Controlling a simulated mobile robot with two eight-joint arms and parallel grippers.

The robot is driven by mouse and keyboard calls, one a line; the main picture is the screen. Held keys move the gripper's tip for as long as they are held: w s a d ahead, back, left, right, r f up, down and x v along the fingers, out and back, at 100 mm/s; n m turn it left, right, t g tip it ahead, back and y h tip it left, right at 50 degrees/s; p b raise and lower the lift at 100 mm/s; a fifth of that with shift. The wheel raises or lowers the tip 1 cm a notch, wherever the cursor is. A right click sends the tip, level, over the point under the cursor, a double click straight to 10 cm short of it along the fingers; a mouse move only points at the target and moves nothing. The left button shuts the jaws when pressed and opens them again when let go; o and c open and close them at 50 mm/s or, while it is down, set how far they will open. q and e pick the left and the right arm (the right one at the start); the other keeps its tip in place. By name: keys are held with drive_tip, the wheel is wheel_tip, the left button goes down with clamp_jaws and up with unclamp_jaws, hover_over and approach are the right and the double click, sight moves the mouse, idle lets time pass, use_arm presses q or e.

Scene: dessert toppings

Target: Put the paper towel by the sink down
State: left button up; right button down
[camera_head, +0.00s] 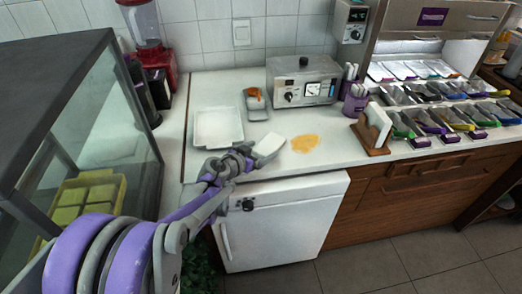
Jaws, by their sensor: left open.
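A white folded piece that looks like the paper towel (269,147) is at the fingertips of my left gripper (249,154), over the front part of the white counter. My left gripper is open. The towel seems to lie at or just above the counter; I cannot tell whether it touches it. A yellow-orange spill (305,143) is on the counter just to its right. A white square tray or shallow basin (218,141) is to the left of the towel. No clear sink shows. My right gripper is not in view.
A grey machine with a dial (302,84) stands behind, with a small container (256,104) to its left. A wooden napkin holder (366,136) and topping trays (447,118) are at right. A glass case (96,130) is at left. White counter around the spill is clear.

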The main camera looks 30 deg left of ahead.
use_arm(q)
drive_tip(key=s+a+r+n+t+y, duration=0.2)
drive_tip(key=s+r+n+y, duration=0.2)
drive_tip(key=s+r+y, duration=0.55)
drive_tip(key=s+d+f+m+g+h, duration=0.1)
drive_tip(key=s+d+f+g+h, duration=0.3)
drive_tip(key=s+d+f, duration=0.3)
drive_tip(key=s+d+f+m+g+h, duration=0.1)
drive_tip(key=s+d+f+g+h, duration=0.2)
drive_tip(key=s, duration=1.1)
drive_tip(key=d+f+g, duration=0.3)
drive_tip(key=d+f, duration=0.1)
drive_tip(key=shift+f+h+p, duration=0.2)
drive_tip(key=shift+h+p, duration=0.15)
drive_tip(key=shift+p, duration=0.05)
drive_tip(key=shift+d, duration=0.1)
